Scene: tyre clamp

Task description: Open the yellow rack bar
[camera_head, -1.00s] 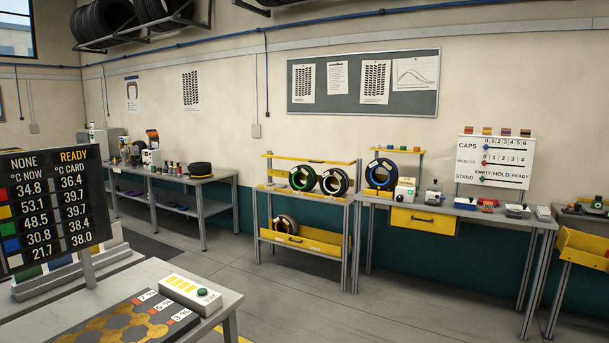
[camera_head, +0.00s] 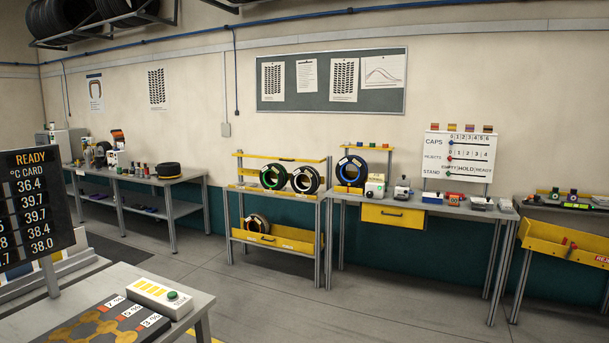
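The tyre rack (camera_head: 329,240) stands against the back wall, mid-view, some way off. A yellow bar (camera_head: 281,158) runs level along its top. Below it, a green-ringed tyre (camera_head: 272,177) and a white-ringed tyre (camera_head: 305,180) stand upright. Another tyre (camera_head: 256,223) stands on the low shelf by a yellow front panel with a dark handle (camera_head: 267,239). A second, shorter yellow bar (camera_head: 365,147) is above a blue-ringed tyre (camera_head: 351,171) on the bench to the right. I cannot tell which yellow bar is meant. My gripper is not in view.
A bench with a yellow drawer (camera_head: 392,216) adjoins the rack's right side. A yellow bin (camera_head: 560,244) is at far right. A near table with a white button box (camera_head: 160,297) and a dark display (camera_head: 34,210) fill the lower left. Grey floor (camera_head: 270,312) before the rack is clear.

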